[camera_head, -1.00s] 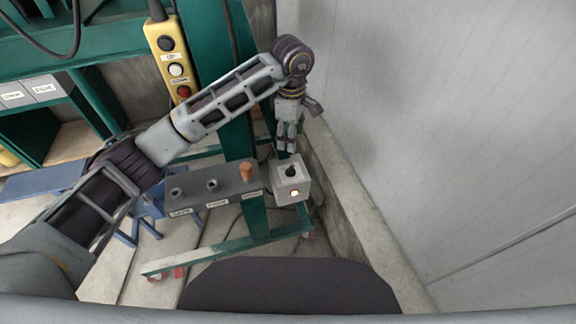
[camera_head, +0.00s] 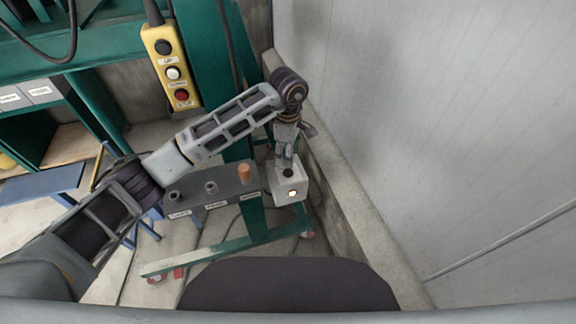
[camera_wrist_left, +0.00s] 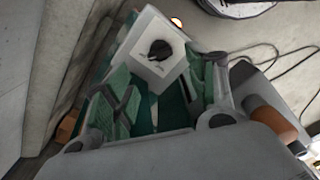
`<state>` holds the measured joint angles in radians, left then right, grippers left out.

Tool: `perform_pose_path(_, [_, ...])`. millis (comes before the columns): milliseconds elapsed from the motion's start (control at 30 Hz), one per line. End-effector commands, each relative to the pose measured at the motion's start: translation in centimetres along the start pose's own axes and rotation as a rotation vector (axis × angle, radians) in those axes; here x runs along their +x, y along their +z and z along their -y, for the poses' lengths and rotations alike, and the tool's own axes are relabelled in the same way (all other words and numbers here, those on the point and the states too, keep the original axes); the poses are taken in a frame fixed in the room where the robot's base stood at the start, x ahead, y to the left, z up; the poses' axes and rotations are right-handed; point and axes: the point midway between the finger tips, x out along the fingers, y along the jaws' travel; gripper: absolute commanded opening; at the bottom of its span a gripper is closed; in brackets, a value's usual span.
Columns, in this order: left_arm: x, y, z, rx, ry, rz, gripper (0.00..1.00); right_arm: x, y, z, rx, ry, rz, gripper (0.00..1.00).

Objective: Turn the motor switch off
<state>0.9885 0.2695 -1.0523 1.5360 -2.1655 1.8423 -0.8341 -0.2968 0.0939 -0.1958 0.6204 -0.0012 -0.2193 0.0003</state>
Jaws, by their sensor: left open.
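The motor switch is a white box (camera_head: 276,187) with a black rotary knob (camera_head: 288,173) on top and a lit orange lamp (camera_head: 292,193) on its front. My left gripper (camera_head: 286,161) points down just above and behind the knob. In the left wrist view, the open green-padded fingers (camera_wrist_left: 162,72) lie on either side of the box's near part, with nothing between the pads. The knob (camera_wrist_left: 160,50) shows there just beyond the fingertips, apart from them. My right gripper is in neither view.
A grey panel (camera_head: 226,186) with two metal sockets and an orange cylinder (camera_head: 244,174) stands left of the switch. A yellow push-button pendant (camera_head: 171,66) hangs further back. A wall (camera_head: 440,130) rises close on the right. Cables (camera_wrist_left: 265,50) lie on the floor.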

Motion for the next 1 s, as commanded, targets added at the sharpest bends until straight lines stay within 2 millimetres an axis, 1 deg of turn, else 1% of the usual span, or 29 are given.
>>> perform_pose_path(100, [1.5, 0.0, 0.1, 0.000, -0.003, 0.001, 0.57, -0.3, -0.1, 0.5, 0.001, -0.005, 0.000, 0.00])
perform_pose_path(400, [5.0, 0.0, 0.1, -0.001, -0.003, 0.000, 0.57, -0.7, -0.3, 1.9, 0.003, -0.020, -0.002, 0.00])
perform_pose_path(533, [6.2, 0.0, 0.0, 0.000, -0.001, 0.002, 0.57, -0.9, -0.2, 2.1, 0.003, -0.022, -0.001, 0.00])
perform_pose_path(733, [7.2, 0.0, 0.0, 0.000, 0.000, 0.000, 0.57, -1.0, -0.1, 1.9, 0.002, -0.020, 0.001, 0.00])
perform_pose_path(1000, [7.3, 0.0, 0.0, 0.000, 0.000, 0.000, 0.57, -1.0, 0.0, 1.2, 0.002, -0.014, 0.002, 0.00])
